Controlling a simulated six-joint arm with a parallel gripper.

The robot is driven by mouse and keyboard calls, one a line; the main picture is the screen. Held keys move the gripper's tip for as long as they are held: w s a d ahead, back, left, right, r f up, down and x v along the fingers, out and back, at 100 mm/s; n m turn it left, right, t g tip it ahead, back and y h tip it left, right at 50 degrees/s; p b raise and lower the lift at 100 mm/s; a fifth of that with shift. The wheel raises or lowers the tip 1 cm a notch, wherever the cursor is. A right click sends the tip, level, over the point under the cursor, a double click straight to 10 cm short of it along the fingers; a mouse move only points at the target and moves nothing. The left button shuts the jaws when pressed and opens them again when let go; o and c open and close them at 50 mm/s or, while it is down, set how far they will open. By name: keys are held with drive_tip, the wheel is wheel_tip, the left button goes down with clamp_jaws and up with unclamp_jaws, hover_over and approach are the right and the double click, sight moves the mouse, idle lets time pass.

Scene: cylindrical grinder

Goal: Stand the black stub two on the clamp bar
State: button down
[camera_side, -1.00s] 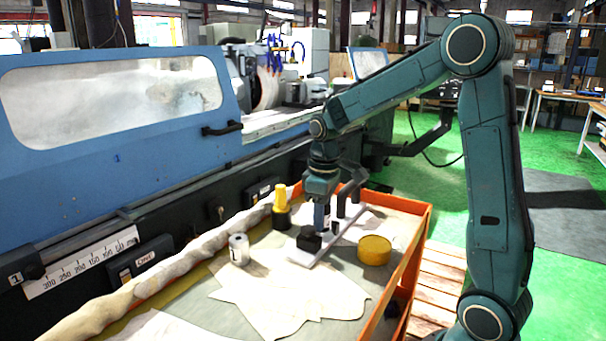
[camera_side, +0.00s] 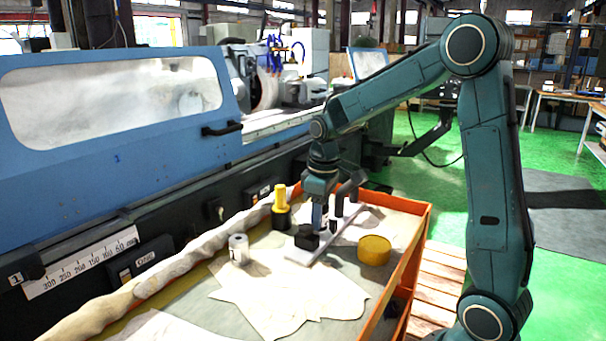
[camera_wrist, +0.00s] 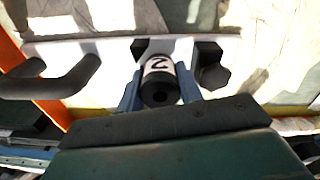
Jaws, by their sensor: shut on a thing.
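The black stub two (camera_wrist: 159,82), with a white band marked 2, is between my gripper's fingers (camera_wrist: 160,92) in the wrist view. My gripper is shut on it; it also shows in the side view (camera_side: 322,218). The pale clamp bar (camera_side: 312,252) lies on the bench top below, with a black block (camera_side: 306,238) near its near end. The bar (camera_wrist: 100,48) runs across behind the stub in the wrist view. The stub's lower end is hidden, so I cannot tell whether it touches the bar.
A white-banded stub marked 1 (camera_side: 239,250) stands left of the bar. A yellow and black piece (camera_side: 281,210) stands behind it. A round yellow tin (camera_side: 374,250) is to the right. A dark curved handle (camera_wrist: 60,82) is close on the left in the wrist view. Orange edging (camera_side: 412,262) bounds the top.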

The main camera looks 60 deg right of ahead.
sight(323, 230)
drive_tip(key=c, duration=0.9)
unclamp_jaws()
drive_tip(key=f, duration=0.2)
drive_tip(key=s+f, duration=0.1)
drive_tip(key=shift+a+g, duration=0.25)
drive_tip(key=shift+g, duration=0.15)
drive_tip(key=shift+c, duration=0.2)
drive_tip(key=shift+r, duration=0.1)
drive_tip(key=shift+d+r, duration=0.1)
drive_tip(key=shift+r, duration=0.35)
drive_tip(key=r, duration=1.2)
drive_tip(key=shift+w+r, duration=0.2)
drive_tip(key=shift+s+a+r, duration=0.2)
drive_tip(key=shift+s+a, duration=0.15)
drive_tip(key=s+a+f+m+t, duration=0.1)
drive_tip(key=s+a+t, duration=0.1)
drive_tip(key=s+a, duration=0.3)
drive_tip(key=s+a+f+m+t, duration=0.1)
drive_tip(key=s+a+t, duration=0.2)
drive_tip(key=s, duration=0.9)
drive_tip(key=shift+a+t, duration=0.3)
drive_tip(key=shift+a, duration=1.25)
